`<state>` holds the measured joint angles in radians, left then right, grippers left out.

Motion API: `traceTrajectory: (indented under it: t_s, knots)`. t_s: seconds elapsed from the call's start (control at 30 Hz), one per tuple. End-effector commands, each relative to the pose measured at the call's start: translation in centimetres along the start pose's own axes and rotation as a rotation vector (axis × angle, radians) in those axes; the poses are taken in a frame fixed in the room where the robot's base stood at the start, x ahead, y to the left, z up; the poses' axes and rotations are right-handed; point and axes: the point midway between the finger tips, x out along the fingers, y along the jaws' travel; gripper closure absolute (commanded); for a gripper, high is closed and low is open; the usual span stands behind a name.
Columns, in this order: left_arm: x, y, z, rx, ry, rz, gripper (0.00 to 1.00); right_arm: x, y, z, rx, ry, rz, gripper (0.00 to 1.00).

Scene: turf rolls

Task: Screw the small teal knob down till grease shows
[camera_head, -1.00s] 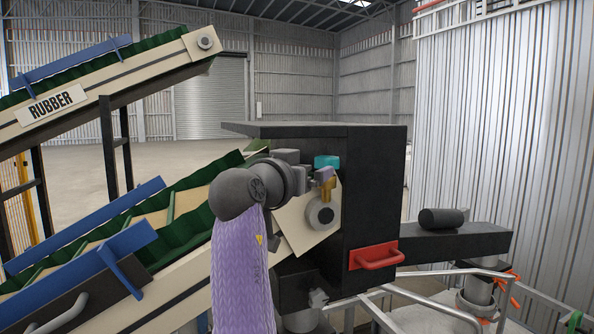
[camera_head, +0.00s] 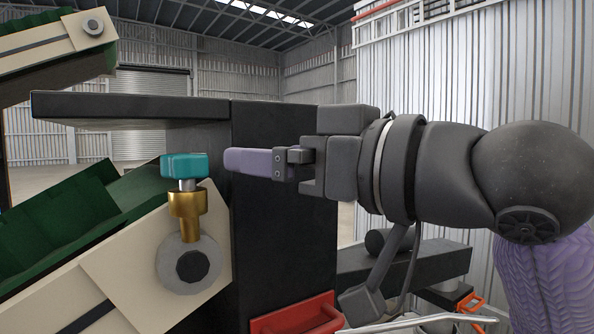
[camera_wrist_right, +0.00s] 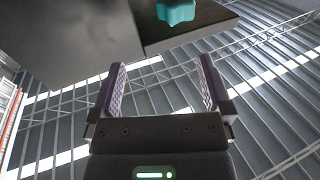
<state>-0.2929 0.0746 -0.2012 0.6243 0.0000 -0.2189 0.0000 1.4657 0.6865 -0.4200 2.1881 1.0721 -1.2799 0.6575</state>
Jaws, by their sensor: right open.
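The small teal knob (camera_head: 184,166) sits on top of a brass fitting (camera_head: 187,203), above the round grey bearing (camera_head: 190,262) at the conveyor's end. A short stem shows between knob and brass. No grease is visible. My right gripper (camera_head: 230,160) is just right of the knob, at about its height, with a gap between them in the picture. In the right wrist view, its two purple fingers (camera_wrist_right: 160,68) are apart with nothing between them, and the knob (camera_wrist_right: 176,11) shows beyond them at the top edge. My left gripper is out of view.
A dark housing (camera_head: 270,215) stands behind the gripper, with a flat dark top plate (camera_head: 130,106) overhanging above the knob. A red handle (camera_head: 300,317) is at the housing's bottom. A dark roller (camera_head: 390,242) lies on a beam at right. Green conveyor belt (camera_head: 50,222) runs at left.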

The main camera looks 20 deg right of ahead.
Motion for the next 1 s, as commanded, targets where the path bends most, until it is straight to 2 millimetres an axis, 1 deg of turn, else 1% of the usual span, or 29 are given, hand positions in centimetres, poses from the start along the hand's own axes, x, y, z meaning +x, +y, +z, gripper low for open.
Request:
traceTrajectory:
  t_s: [0.03, 0.07, 0.13, 0.3, 0.4, 0.5, 0.63, 0.83, 0.87, 0.9, 0.97, 1.0]
  knots:
    - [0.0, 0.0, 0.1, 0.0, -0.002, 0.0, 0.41, 0.0, -0.4, 0.5, -0.001, -0.023, -0.016, 0.0]
    - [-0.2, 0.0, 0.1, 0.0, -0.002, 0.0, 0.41, 0.2, -0.6, 0.6, 0.001, -0.032, -0.023, 0.0]
    - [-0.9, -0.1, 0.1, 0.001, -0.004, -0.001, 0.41, 1.3, -0.7, 0.5, 0.004, -0.039, -0.03, 0.0]
    - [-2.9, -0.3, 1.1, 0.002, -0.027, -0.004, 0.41, 5.5, -0.8, 0.3, 0.006, -0.036, -0.028, 0.0]
    - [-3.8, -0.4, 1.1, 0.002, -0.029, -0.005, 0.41, 7.6, -0.8, 0.4, 0.004, -0.035, -0.027, 0.0]
    - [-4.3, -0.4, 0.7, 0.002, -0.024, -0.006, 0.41, 9.0, -0.8, 0.6, 0.005, -0.032, -0.025, 0.0]
    - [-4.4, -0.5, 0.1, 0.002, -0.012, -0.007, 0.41, 9.8, -0.8, 0.8, 0.004, -0.031, -0.024, 0.0]
    - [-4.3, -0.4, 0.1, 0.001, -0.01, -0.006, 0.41, 9.8, -0.8, 0.9, 0.003, -0.03, -0.024, 0.0]
    - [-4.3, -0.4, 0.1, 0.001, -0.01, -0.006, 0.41, 9.8, -0.8, 0.9, 0.003, -0.03, -0.024, 0.06]
    - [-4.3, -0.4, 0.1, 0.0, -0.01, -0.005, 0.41, 9.8, -0.8, 0.9, 0.003, -0.03, -0.024, 0.15]
    - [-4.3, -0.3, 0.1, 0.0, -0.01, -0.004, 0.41, 9.8, -0.8, 0.9, 0.003, -0.03, -0.024, 0.28]
    - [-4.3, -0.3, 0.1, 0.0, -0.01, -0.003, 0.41, 9.8, -0.8, 0.9, 0.003, -0.03, -0.024, 0.36]
